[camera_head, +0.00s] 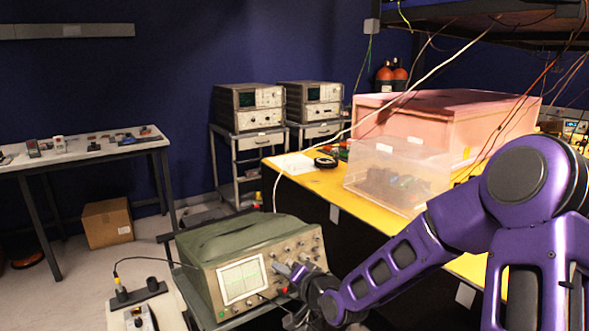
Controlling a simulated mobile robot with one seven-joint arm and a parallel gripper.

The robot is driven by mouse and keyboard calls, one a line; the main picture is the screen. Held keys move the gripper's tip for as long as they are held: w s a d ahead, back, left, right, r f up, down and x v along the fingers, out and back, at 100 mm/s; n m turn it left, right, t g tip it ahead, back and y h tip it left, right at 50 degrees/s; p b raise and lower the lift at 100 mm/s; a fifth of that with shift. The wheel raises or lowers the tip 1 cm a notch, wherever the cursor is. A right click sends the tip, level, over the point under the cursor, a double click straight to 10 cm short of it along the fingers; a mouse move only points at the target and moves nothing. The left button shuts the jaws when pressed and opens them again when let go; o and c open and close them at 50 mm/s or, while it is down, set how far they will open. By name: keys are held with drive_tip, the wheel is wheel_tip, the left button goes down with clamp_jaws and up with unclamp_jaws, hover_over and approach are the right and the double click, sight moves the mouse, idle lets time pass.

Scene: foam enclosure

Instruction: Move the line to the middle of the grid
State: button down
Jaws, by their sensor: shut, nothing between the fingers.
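A green oscilloscope (215,254) sits on a cart at the lower middle of the head view. Its lit screen with the grid (241,280) faces me at the left of its front panel. A line on the grid is too small to make out clearly. Several knobs (300,247) are on the panel to the right of the screen. My gripper (284,270) is shut and empty, at the panel just right of the screen. It covers some of the controls, and I cannot tell whether it touches one.
A yellow table (318,180) behind the oscilloscope holds a clear plastic box (400,177) and a pink box (450,115). A cable hangs in front of the table. A cardboard box (107,222) stands on the floor at left, with open floor near it.

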drive_tip(key=shift+b+x, duration=0.9)
drive_tip(key=shift+x, duration=1.45)
drive_tip(key=shift+w+d+r, duration=0.15)
drive_tip(key=shift+w+d, duration=0.2)
drive_tip(key=shift+d, duration=0.05)
drive_tip(key=shift+s+a, duration=0.2)
drive_tip(key=p, duration=0.3)
approach(267, 260)
drive_tip(key=shift+a, duration=0.25)
